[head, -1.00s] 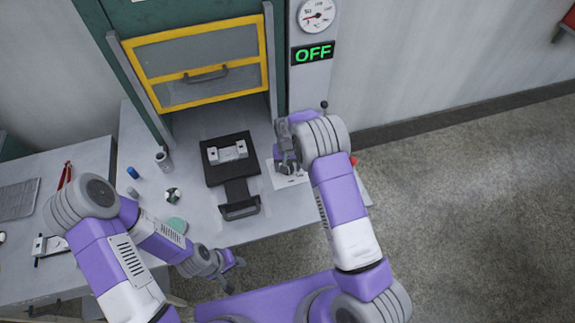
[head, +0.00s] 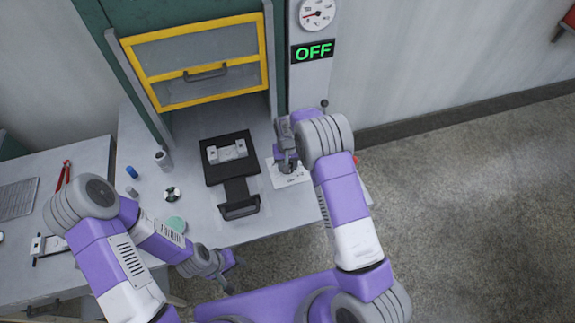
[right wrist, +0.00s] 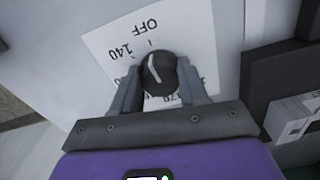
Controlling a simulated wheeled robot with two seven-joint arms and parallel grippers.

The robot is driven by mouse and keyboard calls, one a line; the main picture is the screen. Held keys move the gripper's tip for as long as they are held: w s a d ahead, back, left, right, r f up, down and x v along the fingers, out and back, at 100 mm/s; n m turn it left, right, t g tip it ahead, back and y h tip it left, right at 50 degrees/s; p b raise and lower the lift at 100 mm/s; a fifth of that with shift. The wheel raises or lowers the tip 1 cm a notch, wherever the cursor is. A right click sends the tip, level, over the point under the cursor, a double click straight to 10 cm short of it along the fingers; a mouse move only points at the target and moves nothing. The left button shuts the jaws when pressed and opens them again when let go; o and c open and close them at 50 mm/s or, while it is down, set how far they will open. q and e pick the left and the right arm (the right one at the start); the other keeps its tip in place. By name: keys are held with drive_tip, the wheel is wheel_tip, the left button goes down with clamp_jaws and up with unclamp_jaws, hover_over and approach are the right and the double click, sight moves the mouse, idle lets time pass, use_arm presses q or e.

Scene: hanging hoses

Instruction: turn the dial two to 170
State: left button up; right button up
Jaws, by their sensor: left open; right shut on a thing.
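The dial (right wrist: 157,70) is a dark round knob with a light pointer line, on a white label sheet (right wrist: 105,40). The label reads OFF and 140, with further numbers partly covered by my gripper. The pointer line lies near the tick between OFF and 140. My right gripper (right wrist: 160,84) is shut on the dial, one finger on each side. In the head view the label (head: 290,176) shows on the bench, and the right wrist hides the dial. My left gripper (head: 232,274) is open and empty, low in front of the bench.
A green OFF display (head: 313,51) and a round gauge (head: 317,13) are on the grey post. A black sliding tray (head: 216,176) holds a metal part. A yellow-framed door (head: 200,60) is raised behind it. Small items stand left on the bench.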

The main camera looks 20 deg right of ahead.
drive_tip(key=n+b, duration=0.2)
drive_tip(key=n, duration=0.2)
drive_tip(key=shift+d+f, duration=0.1)
drive_tip(key=n+b, duration=0.1)
drive_tip(key=n, duration=0.2)
drive_tip(key=shift+n+b, duration=0.35)
drive_tip(key=shift+n, duration=0.05)
drive_tip(key=n+b, duration=0.1)
drive_tip(key=n, duration=0.3)
drive_tip(key=shift+d+n, duration=0.15)
drive_tip(key=shift+n, duration=0.15)
drive_tip(key=n, duration=0.3)
drive_tip(key=shift+w+n, duration=0.15)
drive_tip(key=shift+n, duration=0.15)
drive_tip(key=n, duration=0.4)
drive_tip(key=shift+w, duration=0.1)
drive_tip(key=n, duration=0.9)
drive_tip(key=shift+w+n+p, duration=0.1)
drive_tip(key=shift+n+p, duration=0.2)
drive_tip(key=shift+p, duration=0.1)
drive_tip(key=n, duration=0.4)
drive_tip(key=shift+n+p, duration=0.3)
drive_tip(key=shift+n, duration=0.1)
